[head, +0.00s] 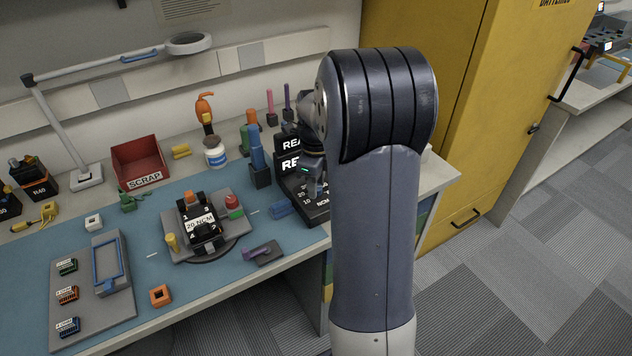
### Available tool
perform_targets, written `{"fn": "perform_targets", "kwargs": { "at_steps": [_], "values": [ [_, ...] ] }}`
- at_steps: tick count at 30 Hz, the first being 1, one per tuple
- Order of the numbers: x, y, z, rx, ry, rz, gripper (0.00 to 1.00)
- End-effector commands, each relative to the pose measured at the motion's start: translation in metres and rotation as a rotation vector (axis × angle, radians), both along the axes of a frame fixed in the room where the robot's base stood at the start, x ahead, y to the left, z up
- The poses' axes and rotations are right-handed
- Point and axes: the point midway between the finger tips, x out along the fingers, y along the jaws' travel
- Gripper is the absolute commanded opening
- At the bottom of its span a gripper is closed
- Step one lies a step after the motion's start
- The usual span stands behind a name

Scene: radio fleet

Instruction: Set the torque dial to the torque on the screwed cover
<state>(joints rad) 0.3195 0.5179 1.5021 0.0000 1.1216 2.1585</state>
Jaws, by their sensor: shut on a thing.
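A dark radio unit with a screwed cover (201,238) sits in a grey fixture at the middle of the blue bench mat. Its white label reads "20 NCM". To its right stands a black stand (290,183) with white signs that begin "REA" and "RE". Its lower face carries a torque scale (306,194) with numbers and "NCM", partly covered by my arm. My gripper (316,188) is down at this scale, shut on the torque dial. The dial itself is mostly hidden behind the jaws, so I cannot read its setting.
A blue driver (257,158) in a dark holder and a white bottle (215,154) stand left of the stand. A red SCRAP bin (138,160) is at the back. A grey tray (88,306) is at front left. A yellow cabinet (480,90) stands right.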

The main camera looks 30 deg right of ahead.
Motion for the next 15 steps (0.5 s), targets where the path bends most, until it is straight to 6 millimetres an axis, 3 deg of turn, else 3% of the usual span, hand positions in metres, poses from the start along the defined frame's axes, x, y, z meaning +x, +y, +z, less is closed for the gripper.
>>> {"fn": "perform_targets", "kwargs": {
  "at_steps": [15],
  "values": [
    [0.0002, -0.0001, 0.0016, 0.000, 0.000, 0.391, 0.06]
  ]
}}
